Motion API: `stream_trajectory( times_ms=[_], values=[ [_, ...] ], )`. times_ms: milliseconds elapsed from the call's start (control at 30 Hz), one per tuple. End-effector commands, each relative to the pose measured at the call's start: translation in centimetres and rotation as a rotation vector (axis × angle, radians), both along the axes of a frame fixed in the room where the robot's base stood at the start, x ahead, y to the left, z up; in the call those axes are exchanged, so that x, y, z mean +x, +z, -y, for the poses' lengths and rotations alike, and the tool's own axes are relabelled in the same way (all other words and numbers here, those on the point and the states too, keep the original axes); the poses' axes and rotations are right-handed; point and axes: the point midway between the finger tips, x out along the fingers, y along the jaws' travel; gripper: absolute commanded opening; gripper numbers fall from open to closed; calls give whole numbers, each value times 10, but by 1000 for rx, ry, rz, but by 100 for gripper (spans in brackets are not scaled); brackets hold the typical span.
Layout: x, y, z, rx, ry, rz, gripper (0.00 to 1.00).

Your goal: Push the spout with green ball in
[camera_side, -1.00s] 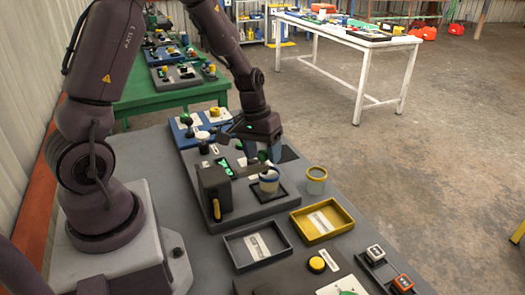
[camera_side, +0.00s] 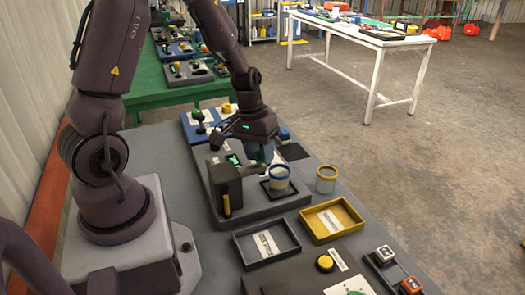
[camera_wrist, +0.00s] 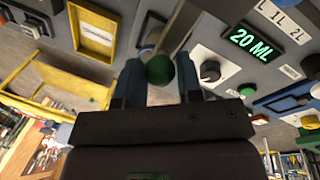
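The green ball (camera_wrist: 159,69) shows in the wrist view between and just beyond my fingertips. A pale bar, apparently the spout (camera_wrist: 181,28), runs up from near the ball. My gripper (camera_wrist: 159,88) is open, with one finger on each side of the ball in the picture; I cannot tell whether either touches it. In the side view my gripper (camera_side: 260,152) points down over the grey dispenser board (camera_side: 238,212), close to the blue-rimmed cup (camera_side: 279,179). There the spout and ball are hidden or too small to make out. The black dispenser block (camera_side: 225,188) has a yellow handle.
A yellow-rimmed cup (camera_side: 326,180) stands right of the board. A yellow tray (camera_side: 333,220) and a dark tray (camera_side: 266,243) lie in front. A lit "20 ML" display (camera_wrist: 253,40) and a green knob (camera_wrist: 247,90) are on the board. A blue board stands behind.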

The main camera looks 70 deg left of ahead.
Motion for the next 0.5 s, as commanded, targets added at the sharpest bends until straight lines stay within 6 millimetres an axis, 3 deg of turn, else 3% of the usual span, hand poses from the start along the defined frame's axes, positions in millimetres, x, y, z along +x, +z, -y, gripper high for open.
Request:
stream_trajectory(
  times_ms=[33,100,367,500],
  values=[
    [1,1,0,1,0,2,44],
    [1,0,0,1,0,2,58],
    [1,1,0,1,0,2,58],
    [1,11,-2,2,1,5,58]
  ],
)
